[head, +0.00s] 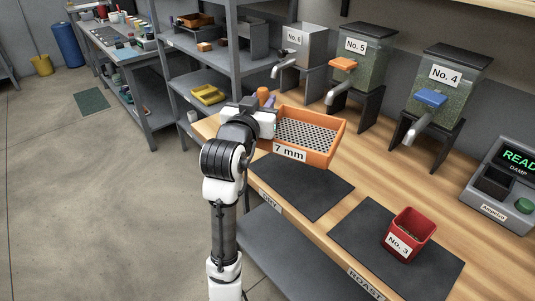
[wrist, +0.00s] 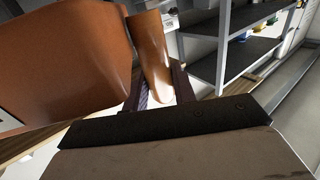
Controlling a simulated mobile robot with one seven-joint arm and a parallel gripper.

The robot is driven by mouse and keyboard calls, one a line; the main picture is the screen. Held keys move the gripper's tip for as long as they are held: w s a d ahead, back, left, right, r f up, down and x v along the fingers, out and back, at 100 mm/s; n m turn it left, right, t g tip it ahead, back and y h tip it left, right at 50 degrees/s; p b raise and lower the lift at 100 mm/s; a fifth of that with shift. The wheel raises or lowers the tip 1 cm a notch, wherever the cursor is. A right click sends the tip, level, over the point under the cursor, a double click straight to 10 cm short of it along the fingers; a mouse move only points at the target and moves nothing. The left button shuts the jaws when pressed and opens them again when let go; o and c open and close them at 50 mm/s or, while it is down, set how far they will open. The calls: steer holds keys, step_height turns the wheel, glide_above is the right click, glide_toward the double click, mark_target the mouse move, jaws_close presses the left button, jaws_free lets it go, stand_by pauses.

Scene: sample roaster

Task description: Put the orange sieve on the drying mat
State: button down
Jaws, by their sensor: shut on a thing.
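The orange sieve (head: 318,153), labelled "7 mm" and with a perforated grey bottom, is at the left end of the wooden bench, behind the drying mat (head: 300,187). I cannot tell whether it touches the bench. My gripper (head: 267,108) is at the sieve's left side, shut on its handle. In the wrist view the sieve's wall (wrist: 62,55) fills the upper left, and its handle stands between the fingers of my gripper (wrist: 157,92). The drying mat is a dark mat by the "DRY" label on the bench edge, with nothing on it.
A red container (head: 407,237) marked "No. 3" stands on a second dark mat (head: 362,237) by the "ROAST" label. Dispensers No. 6, No. 5 (head: 361,60) and No. 4 (head: 442,85) line the back. A meter (head: 505,180) is at the right. Grey shelves (head: 190,72) stand left.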

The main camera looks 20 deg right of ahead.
step_height(320, 180, down, 14)
steer(key=shift+f, duration=0.1)
stand_by(0.4)
steer(key=shift+f, duration=0.25)
steer(key=c, duration=1.2)
jaws_free()
steer(key=shift+r, duration=0.1)
steer(key=shift+o, duration=0.3)
steer(key=shift+r, duration=0.15)
steer(key=shift+s+a, duration=0.2)
steer(key=shift+a, duration=0.05)
steer(key=b+v, duration=0.1)
steer(key=v, duration=1)
steer(key=shift+s+b, duration=0.2)
steer(key=shift+b, duration=0.15)
